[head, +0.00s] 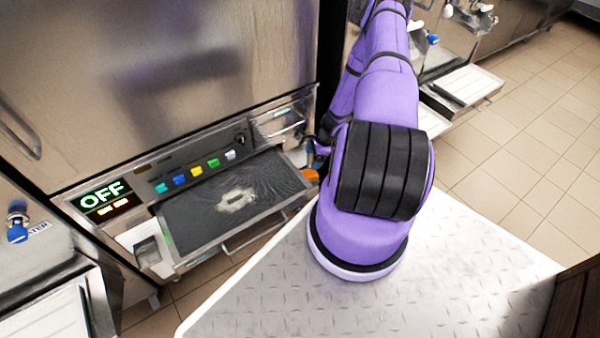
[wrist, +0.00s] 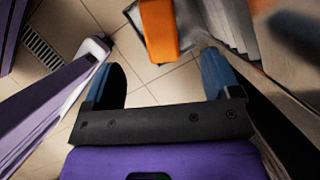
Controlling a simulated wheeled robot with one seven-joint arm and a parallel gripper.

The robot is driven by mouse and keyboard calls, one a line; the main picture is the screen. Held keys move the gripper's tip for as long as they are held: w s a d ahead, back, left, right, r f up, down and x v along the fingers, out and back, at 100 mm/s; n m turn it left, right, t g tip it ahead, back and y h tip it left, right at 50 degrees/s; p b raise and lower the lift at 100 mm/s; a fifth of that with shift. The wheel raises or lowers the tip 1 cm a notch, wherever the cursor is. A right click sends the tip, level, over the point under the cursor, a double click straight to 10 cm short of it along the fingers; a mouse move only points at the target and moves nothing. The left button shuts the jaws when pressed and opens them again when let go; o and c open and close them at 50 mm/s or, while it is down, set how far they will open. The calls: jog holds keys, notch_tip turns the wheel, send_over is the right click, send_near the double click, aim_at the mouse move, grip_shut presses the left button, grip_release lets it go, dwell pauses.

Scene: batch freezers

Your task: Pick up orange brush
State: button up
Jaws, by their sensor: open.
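The orange brush (wrist: 158,30) shows at the top of the wrist view, as an orange block-like part cut off by the picture's edge. In the head view a small orange piece (head: 311,175), likely the same brush, peeks out left of my purple arm, by the right end of the freezer's tray. My gripper (wrist: 161,75) is open in the wrist view, with its two blue-tipped fingers wide apart and nothing between them. The brush lies beyond the fingertips, apart from them. In the head view my arm hides most of the gripper and brush.
A freezer front with an OFF display (head: 103,196) and coloured buttons stands at the left. Its dark tray (head: 195,222) sticks out below. Tiled floor (head: 490,150) is open at the right. A drain grate (wrist: 42,47) shows in the wrist view.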

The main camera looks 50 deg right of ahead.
send_over(304, 173)
jog(key=s+d, duration=0.1)
jog(key=f, duration=0.4)
jog(key=shift+d+f, duration=0.2)
jog(key=shift+f, duration=0.15)
jog(key=shift+x, duration=2.95)
jog(key=shift+s, duration=0.2)
jog(key=c, duration=1.1)
jog(key=shift+r, duration=0.15)
jog(key=shift+r, duration=0.6)
notch_tip(304, 173, up, 2)
jog(key=shift+r, duration=0.15)
jog(key=s+d, duration=0.4)
jog(key=s, duration=0.4)
jog(key=s+d, duration=0.5)
jog(key=s, duration=0.2)
jog(key=shift+s, duration=0.35)
